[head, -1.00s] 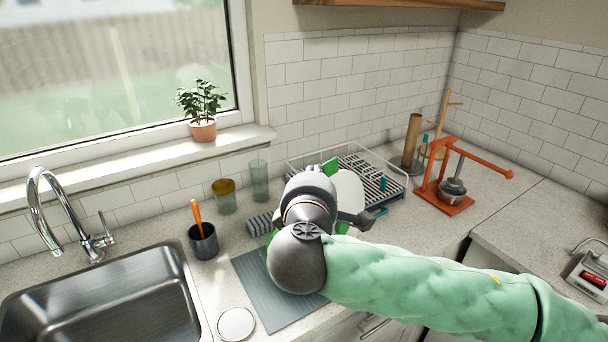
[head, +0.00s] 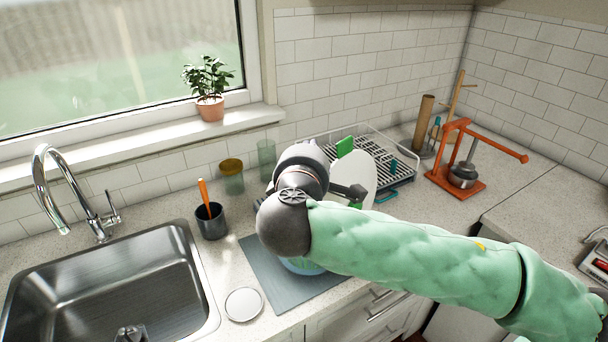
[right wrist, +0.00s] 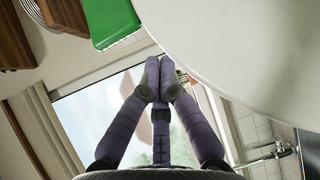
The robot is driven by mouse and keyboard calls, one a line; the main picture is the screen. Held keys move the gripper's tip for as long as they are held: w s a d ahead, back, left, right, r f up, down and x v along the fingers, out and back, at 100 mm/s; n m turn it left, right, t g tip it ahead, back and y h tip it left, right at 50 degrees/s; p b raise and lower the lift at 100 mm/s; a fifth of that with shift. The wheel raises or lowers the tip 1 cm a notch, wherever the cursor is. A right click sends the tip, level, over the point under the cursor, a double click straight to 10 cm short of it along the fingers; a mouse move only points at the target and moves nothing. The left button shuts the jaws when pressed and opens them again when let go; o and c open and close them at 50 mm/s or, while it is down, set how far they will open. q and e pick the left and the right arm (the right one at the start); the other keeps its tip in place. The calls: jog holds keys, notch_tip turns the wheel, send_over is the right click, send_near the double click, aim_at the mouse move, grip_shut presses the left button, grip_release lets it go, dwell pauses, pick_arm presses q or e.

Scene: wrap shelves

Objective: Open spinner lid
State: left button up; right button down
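The spinner's lid is a large white disc (head: 364,172) with a green tab (head: 345,147) at its upper edge. It is tilted steeply up behind my right gripper (head: 356,191). A bluish bowl (head: 301,267) shows under my right arm, mostly hidden. In the right wrist view the lid (right wrist: 250,45) fills the upper right, with the green tab (right wrist: 112,22) beside it. My right gripper's fingers (right wrist: 160,75) are together at the tips, close to the lid's edge. I cannot tell if they touch it. Nothing shows between them. My left gripper is not in view.
A grey mat (head: 262,268) lies under the bowl. A white dish rack (head: 398,160) stands behind, with an orange press (head: 455,180) to its right. A dark cup (head: 211,222), two glasses and the sink (head: 110,290) are to the left. A round white disc (head: 243,303) lies in front.

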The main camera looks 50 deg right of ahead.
jog(key=p+v, duration=0.4)
jog(key=v, duration=0.6)
jog(key=shift+s+f, duration=0.2)
jog(key=shift+s, duration=0.05)
jog(key=shift+d, duration=0.1)
